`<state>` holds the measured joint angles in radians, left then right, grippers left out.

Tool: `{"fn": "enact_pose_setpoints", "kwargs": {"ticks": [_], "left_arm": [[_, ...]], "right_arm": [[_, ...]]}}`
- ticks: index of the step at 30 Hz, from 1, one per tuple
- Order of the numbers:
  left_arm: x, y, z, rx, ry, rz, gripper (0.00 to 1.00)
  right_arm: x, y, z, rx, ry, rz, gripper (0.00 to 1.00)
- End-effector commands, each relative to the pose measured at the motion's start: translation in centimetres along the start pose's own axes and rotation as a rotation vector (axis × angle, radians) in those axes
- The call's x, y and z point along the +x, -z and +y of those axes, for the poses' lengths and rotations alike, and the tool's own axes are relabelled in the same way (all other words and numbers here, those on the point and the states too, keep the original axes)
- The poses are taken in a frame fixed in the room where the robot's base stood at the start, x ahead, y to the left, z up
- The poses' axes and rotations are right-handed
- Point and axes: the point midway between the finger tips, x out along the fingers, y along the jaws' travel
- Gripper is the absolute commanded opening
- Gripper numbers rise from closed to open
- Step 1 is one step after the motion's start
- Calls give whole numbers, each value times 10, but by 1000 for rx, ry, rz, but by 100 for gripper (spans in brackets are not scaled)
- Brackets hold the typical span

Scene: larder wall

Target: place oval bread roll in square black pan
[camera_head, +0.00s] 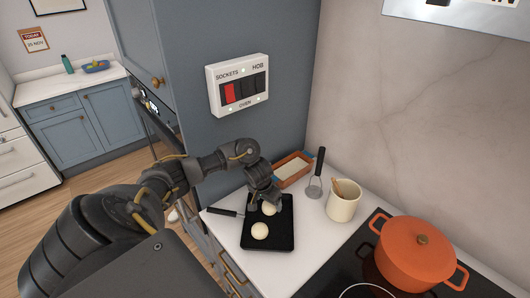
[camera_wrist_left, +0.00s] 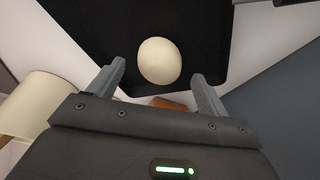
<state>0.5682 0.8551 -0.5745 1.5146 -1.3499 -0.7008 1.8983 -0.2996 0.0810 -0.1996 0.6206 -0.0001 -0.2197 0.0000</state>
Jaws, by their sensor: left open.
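The square black pan (camera_head: 280,241) lies on the white counter with its handle to the left. Two pale rolls are in it. One roll (camera_head: 260,231) lies in the nearer part of the pan. The other roll (camera_head: 269,209) is at the far side, partly hidden by my left gripper (camera_head: 272,199). In the left wrist view one pale oval roll (camera_wrist_left: 159,61) lies on the black pan (camera_wrist_left: 215,40), just beyond and between the fingertips of my left gripper (camera_wrist_left: 158,78). The gripper is open, and its fingers stand apart from the roll. My right gripper is not in view.
An orange rectangular dish (camera_head: 293,169) and a masher-like utensil (camera_head: 316,177) are behind the pan. A cream utensil pot (camera_head: 343,203) stands to the right. An orange lidded pot (camera_head: 413,255) sits on the black hob. Some counter right of the pan is clear.

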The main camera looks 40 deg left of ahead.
Motion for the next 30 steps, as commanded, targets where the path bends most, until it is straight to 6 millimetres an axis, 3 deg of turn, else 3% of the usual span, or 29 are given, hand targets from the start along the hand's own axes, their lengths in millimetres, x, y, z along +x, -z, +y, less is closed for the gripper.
{"fn": "enact_pose_setpoints", "kwargs": {"ticks": [5,13,30], "left_arm": [[-48,3,-1,4,2,6,78],[-78,2,0,2,2,6,78],[-88,0,0,-1,0,0,78]], "right_arm": [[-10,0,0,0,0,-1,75],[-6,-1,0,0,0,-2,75],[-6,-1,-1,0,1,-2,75]]}}
